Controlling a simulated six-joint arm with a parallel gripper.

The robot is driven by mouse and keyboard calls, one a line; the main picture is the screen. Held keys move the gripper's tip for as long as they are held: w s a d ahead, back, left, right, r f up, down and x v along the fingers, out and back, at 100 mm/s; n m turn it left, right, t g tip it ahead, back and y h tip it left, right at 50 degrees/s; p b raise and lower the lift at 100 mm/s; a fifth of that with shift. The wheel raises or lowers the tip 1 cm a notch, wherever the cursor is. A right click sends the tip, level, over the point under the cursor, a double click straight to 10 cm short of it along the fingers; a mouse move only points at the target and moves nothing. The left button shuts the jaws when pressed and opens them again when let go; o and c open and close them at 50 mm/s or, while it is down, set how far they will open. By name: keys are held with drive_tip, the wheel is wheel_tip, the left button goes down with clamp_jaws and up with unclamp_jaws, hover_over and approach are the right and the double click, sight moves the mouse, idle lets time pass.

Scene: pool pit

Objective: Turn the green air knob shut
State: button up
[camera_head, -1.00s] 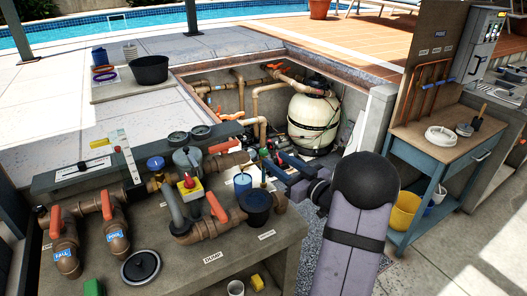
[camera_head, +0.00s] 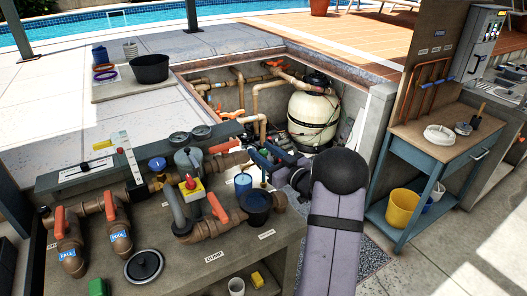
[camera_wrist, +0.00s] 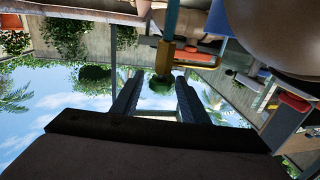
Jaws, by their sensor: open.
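The green air knob (camera_wrist: 162,88) shows in the wrist view as a small dark green round shape below a brass fitting (camera_wrist: 165,58) in an upside-down picture. My gripper (camera_wrist: 158,81) is open, with one finger on each side of the knob in this view. I cannot tell whether either finger touches it or how deep it sits between them. In the head view my gripper (camera_head: 260,157) is over the pit side of the bench, just behind the blue cup. The knob is too small or hidden to make out there.
The cream filter tank (camera_head: 313,120) stands in the pit behind my arm. Orange-handled valves and brown pipes fill the bench (camera_head: 190,262) at the left. A red knob on a yellow block (camera_head: 191,190) is close by. A blue workbench (camera_head: 440,135) stands at the right.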

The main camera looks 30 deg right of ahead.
drive_tip(key=c, duration=1)
drive_tip(key=m+h+b, duration=0.2)
drive_tip(key=h, duration=0.1)
drive_tip(key=shift+a+h+b, duration=0.1)
drive_tip(key=shift+h+b, duration=0.3)
drive_tip(key=m+h+b, duration=0.2)
drive_tip(key=h, duration=0.1)
drive_tip(key=shift+r+m+b, duration=0.1)
drive_tip(key=shift+m+b, duration=0.2)
drive_tip(key=shift+b, duration=0.05)
drive_tip(key=shift+h, duration=0.4)
drive_tip(key=o, duration=1)
